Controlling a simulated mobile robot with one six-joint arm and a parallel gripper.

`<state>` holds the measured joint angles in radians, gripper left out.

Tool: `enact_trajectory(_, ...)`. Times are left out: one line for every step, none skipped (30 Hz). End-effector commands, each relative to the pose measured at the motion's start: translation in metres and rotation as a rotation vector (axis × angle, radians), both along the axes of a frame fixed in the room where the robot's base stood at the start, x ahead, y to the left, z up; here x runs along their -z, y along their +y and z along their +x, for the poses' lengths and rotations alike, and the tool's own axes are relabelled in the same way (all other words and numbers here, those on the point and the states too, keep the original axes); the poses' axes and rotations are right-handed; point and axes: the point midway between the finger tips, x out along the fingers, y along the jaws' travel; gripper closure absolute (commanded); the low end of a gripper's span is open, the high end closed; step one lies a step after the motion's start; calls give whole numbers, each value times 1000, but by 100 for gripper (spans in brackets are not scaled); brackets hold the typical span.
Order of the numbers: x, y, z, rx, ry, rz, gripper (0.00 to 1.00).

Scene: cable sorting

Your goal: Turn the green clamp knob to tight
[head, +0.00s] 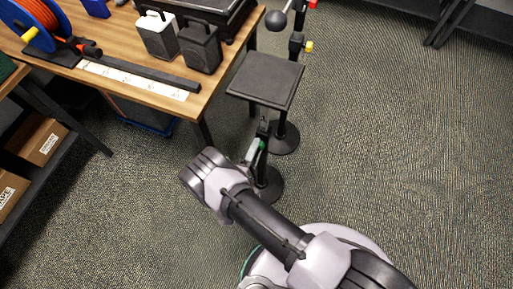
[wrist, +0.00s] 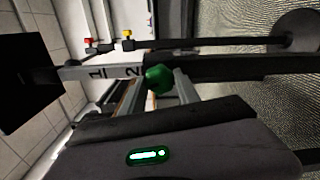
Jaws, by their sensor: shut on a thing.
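The green clamp knob (wrist: 158,79) is in the middle of the wrist view, on a dark upright post (wrist: 225,68) that lies sideways in that picture. A pale section of the post beside the knob carries dark marks. My gripper (wrist: 157,86) is shut on the knob, with a grey finger on each side of it. In the head view my gripper (head: 257,149) is at the post below the dark square plate. I cannot tell how tight the knob is.
The dark square plate (head: 266,78) is just beyond my gripper. Another stand carries red (wrist: 88,42) and yellow (wrist: 127,40) knobs. A wooden table (head: 125,62) with a cable reel (head: 30,20) is at upper left. Open carpet (head: 400,150) lies to the right.

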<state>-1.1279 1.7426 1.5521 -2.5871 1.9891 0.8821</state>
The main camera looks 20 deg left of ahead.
Motion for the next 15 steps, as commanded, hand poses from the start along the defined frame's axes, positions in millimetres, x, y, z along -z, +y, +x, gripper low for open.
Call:
enact_trajectory(0, 0, 0, -2, -1, 34, 100)
enact_trajectory(0, 0, 0, -2, -3, 58, 100)
enact_trajectory(0, 0, 0, -2, -6, 90, 100)
enact_trajectory(0, 0, 0, -2, -8, 113, 100)
enact_trajectory(0, 0, 0, -2, -9, 134, 100)
enact_trajectory(0, 0, 0, -2, -11, 161, 100)
enact_trajectory(0, 0, 0, -2, -13, 180, 100)
enact_trajectory(0, 0, 0, -2, -14, 198, 100)
enact_trajectory(0, 0, 0, -2, -16, 221, 100)
enact_trajectory(0, 0, -1, -2, -17, 237, 100)
enact_trajectory(0, 0, -1, -2, -18, 251, 100)
enact_trajectory(0, 0, -1, -2, -19, 269, 100)
enact_trajectory(0, 0, -1, -2, -20, 282, 100)
enact_trajectory(0, 0, -1, -2, -21, 294, 100)
enact_trajectory(0, 0, -1, -2, -22, 307, 100)
